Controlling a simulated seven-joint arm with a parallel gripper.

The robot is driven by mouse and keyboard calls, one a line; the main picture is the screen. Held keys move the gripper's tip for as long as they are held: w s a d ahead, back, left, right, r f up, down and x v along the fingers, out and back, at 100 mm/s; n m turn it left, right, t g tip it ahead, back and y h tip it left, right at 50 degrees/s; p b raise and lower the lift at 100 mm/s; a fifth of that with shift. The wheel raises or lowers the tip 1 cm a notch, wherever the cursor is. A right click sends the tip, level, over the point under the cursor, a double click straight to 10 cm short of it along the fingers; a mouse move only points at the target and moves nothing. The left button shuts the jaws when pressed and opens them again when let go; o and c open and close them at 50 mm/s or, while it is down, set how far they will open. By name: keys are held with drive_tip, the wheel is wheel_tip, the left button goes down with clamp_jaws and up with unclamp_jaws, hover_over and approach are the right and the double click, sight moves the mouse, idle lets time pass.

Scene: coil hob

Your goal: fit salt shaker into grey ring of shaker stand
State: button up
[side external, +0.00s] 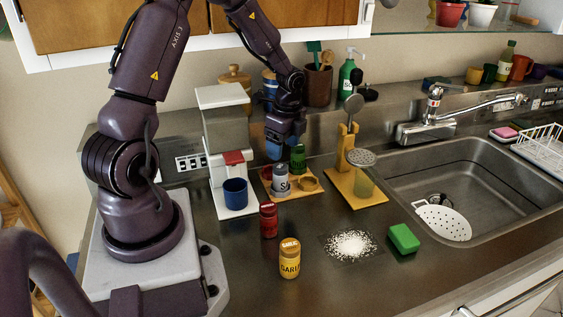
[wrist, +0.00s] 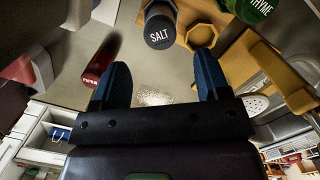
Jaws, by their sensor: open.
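The salt shaker (side external: 281,181), with its SALT lid, stands upright at the near left part of the shaker stand (side external: 313,176). It also shows at the top of the wrist view (wrist: 159,28). I cannot see the grey ring, so whether the shaker sits fully inside it cannot be told. My gripper (side external: 285,146) is open and empty above the stand, apart from the shaker. In the wrist view its blue fingers (wrist: 158,84) are spread, with the shaker beyond them. The empty yellow ring (side external: 308,184) is right of the salt; the green thyme shaker (side external: 298,158) stands behind.
A red paper-labelled shaker (side external: 268,220) and a yellow garlic shaker (side external: 290,258) stand in front. A coffee machine (side external: 226,140) with a blue mug (side external: 235,192) is left. A yellow holder (side external: 352,190) stands right. White grains (side external: 352,244) and a green sponge (side external: 404,238) lie in front.

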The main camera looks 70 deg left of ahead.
wheel_tip(320, 180, up, 2)
drive_tip(key=shift+r, duration=0.1)
drive_tip(key=d+r+n+t+y, duration=0.1)
drive_tip(key=d+r+n, duration=0.2)
drive_tip(key=d+r, duration=0.45)
drive_tip(key=s+d+r+n+t+h, duration=0.2)
drive_tip(key=s+d+r+n+t, duration=0.3)
drive_tip(key=s+d+r, duration=0.6)
drive_tip(key=d+r+n, duration=0.1)
drive_tip(key=d+n, duration=0.1)
drive_tip(key=d, duration=0.1)
drive_tip(key=shift+s+d+n, duration=0.15)
drive_tip(key=shift+s+n, duration=0.2)
drive_tip(key=shift+n, duration=0.05)
